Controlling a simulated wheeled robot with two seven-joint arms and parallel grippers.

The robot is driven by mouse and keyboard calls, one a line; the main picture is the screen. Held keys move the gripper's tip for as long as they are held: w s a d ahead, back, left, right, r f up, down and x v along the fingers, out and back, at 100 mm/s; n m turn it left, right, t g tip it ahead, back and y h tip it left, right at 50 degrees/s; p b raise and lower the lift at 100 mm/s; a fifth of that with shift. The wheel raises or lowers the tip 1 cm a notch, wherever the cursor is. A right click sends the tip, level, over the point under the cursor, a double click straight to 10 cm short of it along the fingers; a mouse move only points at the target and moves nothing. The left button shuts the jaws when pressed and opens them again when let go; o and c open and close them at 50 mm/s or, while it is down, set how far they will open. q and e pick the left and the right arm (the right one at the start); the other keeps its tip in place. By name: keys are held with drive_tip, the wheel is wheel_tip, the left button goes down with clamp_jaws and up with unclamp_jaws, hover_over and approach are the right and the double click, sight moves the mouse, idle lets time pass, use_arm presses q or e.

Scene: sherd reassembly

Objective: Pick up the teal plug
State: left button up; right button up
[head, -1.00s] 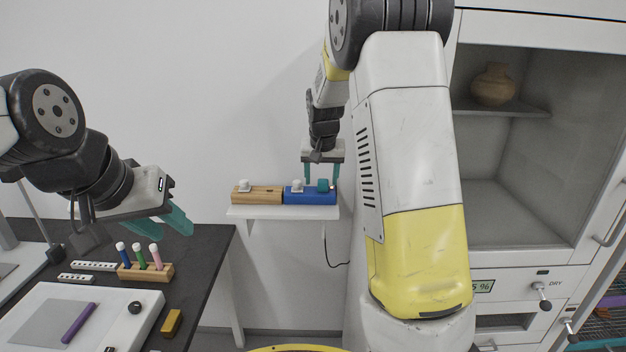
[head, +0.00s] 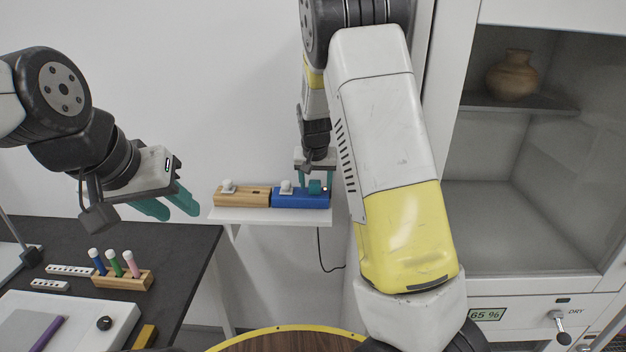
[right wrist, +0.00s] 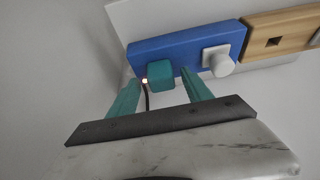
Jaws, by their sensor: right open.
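The teal plug (right wrist: 160,75) sits on the right end of a blue power strip (right wrist: 188,49), beside a white plug (right wrist: 219,60). In the head view the teal plug (head: 315,187) shows between the fingers of my right gripper (head: 316,184). In the right wrist view the open fingers of my right gripper (right wrist: 160,88) point at the plug, one on each side, with visible gaps. My left gripper (head: 172,208) is open and empty, above the dark bench at the left.
A wooden block (head: 243,197) with a white plug stands left of the blue strip on a white wall shelf (head: 225,214). The dark bench (head: 180,250) holds a rack of coloured tubes (head: 122,278). A cabinet with a clay pot (head: 511,75) stands at the right.

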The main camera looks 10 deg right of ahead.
drive_tip(key=shift+w+a+f, duration=0.1)
drive_tip(key=shift+w+f, duration=0.05)
drive_tip(key=shift+f, duration=0.25)
drive_tip(key=shift+c, duration=0.2)
clamp_jaws()
drive_tip(key=shift+r, duration=0.15)
